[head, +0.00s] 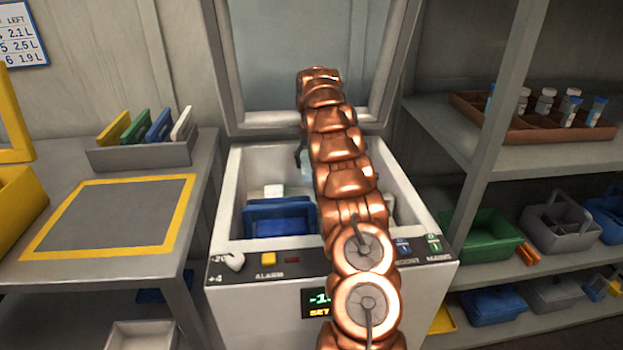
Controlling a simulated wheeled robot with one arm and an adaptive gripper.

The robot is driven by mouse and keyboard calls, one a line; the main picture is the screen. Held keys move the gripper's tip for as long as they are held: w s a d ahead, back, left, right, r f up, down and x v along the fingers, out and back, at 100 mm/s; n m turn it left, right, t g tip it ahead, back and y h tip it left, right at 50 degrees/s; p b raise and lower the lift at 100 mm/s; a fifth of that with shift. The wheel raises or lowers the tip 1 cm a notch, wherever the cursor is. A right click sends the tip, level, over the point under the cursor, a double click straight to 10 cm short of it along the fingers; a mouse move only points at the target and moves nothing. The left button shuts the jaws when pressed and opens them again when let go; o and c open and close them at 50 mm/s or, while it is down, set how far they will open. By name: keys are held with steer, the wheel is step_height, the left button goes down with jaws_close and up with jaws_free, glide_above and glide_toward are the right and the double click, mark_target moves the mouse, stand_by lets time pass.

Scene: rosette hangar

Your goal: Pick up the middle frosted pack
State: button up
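The open chest freezer (229,215) stands in the middle of the head view with its lid raised. My copper arm reaches up over it and bends down behind itself. Only a small dark part of my gripper (299,152) shows, left of the arm, above the freezer's inside. Its fingers are mostly hidden, so I cannot tell whether it is open or holds anything. A pale bluish thing (307,171), possibly a frosted pack, shows partly just below it. A white block (273,190) lies to its left. My arm covers the middle of the freezer, so I cannot tell which pack is the middle one.
A blue bin (281,221) sits inside the freezer at front left. The raised lid (388,90) stands behind my arm. A grey table (200,160) with a yellow-bordered mat (110,215) is at left. Shelves with a vial tray (480,112) and a green bin (487,240) are at right.

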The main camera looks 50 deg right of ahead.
steer(key=shift+r+p, duration=0.3)
steer(key=shift+r, duration=1.95)
steer(key=shift+s+a+b, duration=0.3)
